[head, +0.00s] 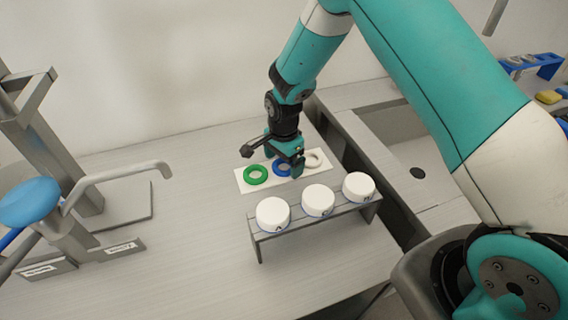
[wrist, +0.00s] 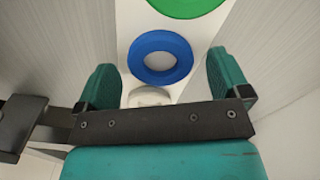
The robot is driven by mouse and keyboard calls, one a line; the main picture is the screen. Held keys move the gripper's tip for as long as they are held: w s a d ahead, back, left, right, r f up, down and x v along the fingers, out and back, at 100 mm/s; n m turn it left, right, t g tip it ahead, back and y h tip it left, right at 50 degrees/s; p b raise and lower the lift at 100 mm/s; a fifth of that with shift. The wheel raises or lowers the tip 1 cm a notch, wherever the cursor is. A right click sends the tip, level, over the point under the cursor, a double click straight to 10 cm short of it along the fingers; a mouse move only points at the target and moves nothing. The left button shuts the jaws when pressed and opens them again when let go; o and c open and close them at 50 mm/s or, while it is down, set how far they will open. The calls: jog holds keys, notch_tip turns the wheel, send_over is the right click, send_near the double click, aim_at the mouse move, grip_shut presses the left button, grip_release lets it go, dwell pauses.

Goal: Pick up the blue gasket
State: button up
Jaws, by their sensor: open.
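The blue gasket (head: 281,168) is a ring lying flat on a white strip (head: 245,184) between a green ring and a white ring. My gripper (head: 284,165) is over the strip and hides part of the blue gasket in the head view. In the wrist view the blue gasket (wrist: 160,57) shows whole, ahead of and between the two teal fingers of my gripper (wrist: 164,80). The fingers are apart with nothing held between them. The height of the fingertips above the gasket is hard to tell.
The green ring (head: 256,174) and white ring (head: 313,160) lie close on either side. A grey rack (head: 257,240) with three white round containers (head: 318,200) stands in front. A grey press-like stand (head: 75,215) is at left.

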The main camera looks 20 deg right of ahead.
jog(key=shift+f, duration=0.4)
jog(key=c, duration=1)
